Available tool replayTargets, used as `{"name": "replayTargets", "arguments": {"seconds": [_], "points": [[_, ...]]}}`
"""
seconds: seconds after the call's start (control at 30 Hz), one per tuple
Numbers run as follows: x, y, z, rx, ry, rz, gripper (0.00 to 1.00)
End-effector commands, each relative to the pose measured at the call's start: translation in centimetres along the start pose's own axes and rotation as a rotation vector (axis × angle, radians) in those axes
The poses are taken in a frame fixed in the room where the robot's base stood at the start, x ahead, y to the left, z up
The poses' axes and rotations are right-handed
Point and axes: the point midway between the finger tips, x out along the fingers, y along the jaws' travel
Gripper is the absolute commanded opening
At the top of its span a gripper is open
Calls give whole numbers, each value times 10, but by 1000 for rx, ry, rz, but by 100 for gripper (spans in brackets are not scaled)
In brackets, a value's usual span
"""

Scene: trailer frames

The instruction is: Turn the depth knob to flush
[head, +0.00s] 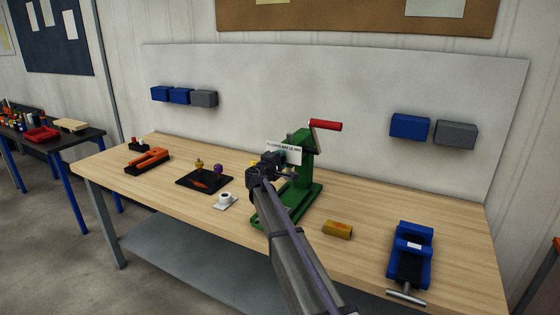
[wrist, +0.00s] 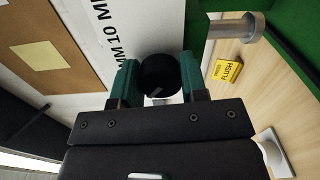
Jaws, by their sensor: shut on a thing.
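A green press (head: 304,165) with a red handle (head: 326,125) stands on the workbench. A white label plate (head: 292,156) with dark lettering is on it; part of "MM 10 MM" shows on the plate in the wrist view (wrist: 110,22). The round black knob (wrist: 160,74) sits between the green-padded fingers of my gripper (wrist: 159,82). My gripper is shut on it, one finger on each side. A short pale mark shows on the knob's face. In the head view my gripper (head: 270,160) is at the press front and hides the knob.
A yellow lettered block (wrist: 228,68) and a metal cylinder (wrist: 238,27) are near the press.

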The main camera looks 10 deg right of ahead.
Motion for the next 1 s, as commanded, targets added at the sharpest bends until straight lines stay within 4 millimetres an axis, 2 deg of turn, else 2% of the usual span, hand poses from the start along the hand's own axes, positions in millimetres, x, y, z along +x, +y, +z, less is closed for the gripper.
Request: {"name": "replayTargets", "arguments": {"seconds": [0.03,0.07,0.3,0.53,0.63,1.0], "points": [[-1,0,0,0,0,-1,16],[-1,0,0,0,0,-1,43],[0,0,0,0,0,0,65],[-1,0,0,1,0,0,65],[-11,0,0,1,1,0,65],[-95,0,2,0,2,0,65]]}}
